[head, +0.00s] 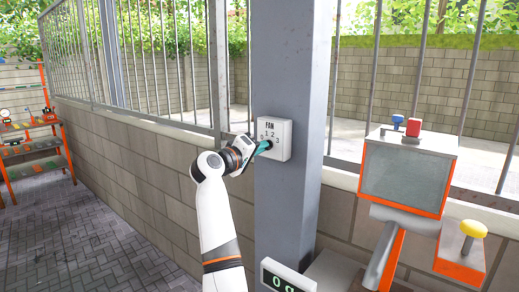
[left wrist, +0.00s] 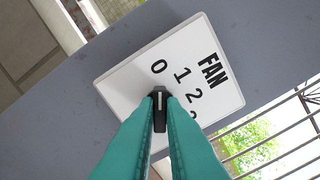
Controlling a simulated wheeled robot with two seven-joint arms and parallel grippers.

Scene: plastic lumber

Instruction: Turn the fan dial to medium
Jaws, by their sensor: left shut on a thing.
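The white fan panel (head: 284,130) is fixed to a grey metal post, with FAN and the numbers 0, 1, 2 and 3 on its face. My left gripper (head: 266,146) reaches it from the left, at the lower part of the panel. In the left wrist view, the panel (left wrist: 125,85) looks tilted. There the teal fingers of my left gripper (left wrist: 160,112) are shut on the black dial (left wrist: 160,95), one on each side. The dial's white line appears to point toward the 0. The fingers hide part of the dial and the 3. My right gripper is not in view.
The grey post (head: 290,60) stands in front of a block wall (head: 140,150) with a metal fence on top. An orange and grey machine (head: 405,180) with a yellow knob stands at the right. A digital display (head: 285,278) is low by the post. An orange shelf (head: 35,145) is far left.

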